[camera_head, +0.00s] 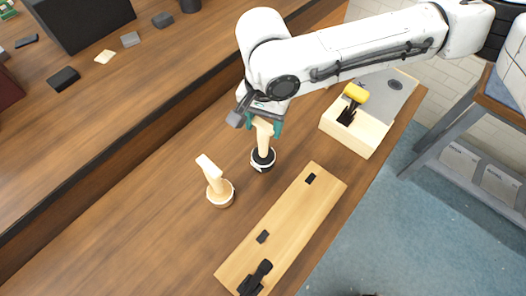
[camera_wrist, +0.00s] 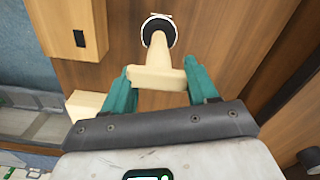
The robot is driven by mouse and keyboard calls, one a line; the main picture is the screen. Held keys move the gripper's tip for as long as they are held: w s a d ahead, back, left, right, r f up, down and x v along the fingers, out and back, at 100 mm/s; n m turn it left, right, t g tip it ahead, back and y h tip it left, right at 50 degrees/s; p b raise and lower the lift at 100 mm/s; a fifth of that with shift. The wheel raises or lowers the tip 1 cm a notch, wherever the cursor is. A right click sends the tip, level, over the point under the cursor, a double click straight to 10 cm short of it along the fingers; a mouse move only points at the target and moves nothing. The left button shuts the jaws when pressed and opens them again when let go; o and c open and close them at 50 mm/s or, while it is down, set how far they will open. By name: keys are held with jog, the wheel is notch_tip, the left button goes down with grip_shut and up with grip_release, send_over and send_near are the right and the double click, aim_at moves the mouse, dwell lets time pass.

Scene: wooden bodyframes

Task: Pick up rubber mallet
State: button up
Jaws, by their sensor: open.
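A mallet-like tool with a light wooden handle (camera_head: 264,140) stands upright on its round black head with a white ring (camera_head: 263,160); it appears to be the rubber mallet. In the wrist view its black head (camera_wrist: 158,30) is at the top and its wide handle end (camera_wrist: 158,77) lies between my fingers. My gripper (camera_head: 264,127) is open, pointing down over the handle top. Its teal fingers (camera_wrist: 159,68) stand on both sides of the handle; whether either touches is unclear. A similar tool with an all-wood head (camera_head: 221,195) stands to the left.
A wooden board (camera_head: 290,225) with black fittings lies in front. A light wooden box (camera_head: 355,130), with a yellow-and-black tool (camera_head: 356,93) on it, stands to the right near the bench edge. A raised wooden shelf (camera_head: 150,80) with small dark blocks runs behind. Bare bench lies at left.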

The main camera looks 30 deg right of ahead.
aim_at(263, 138)
jog(key=shift+s+a+f+p, duration=0.15)
jog(key=shift+f, duration=1.2)
jog(key=shift+s+a+f+p, duration=0.1)
jog(key=shift+f+p, duration=0.05)
jog(key=shift+f, duration=1.15)
grip_shut()
jog(key=shift+r, duration=0.2)
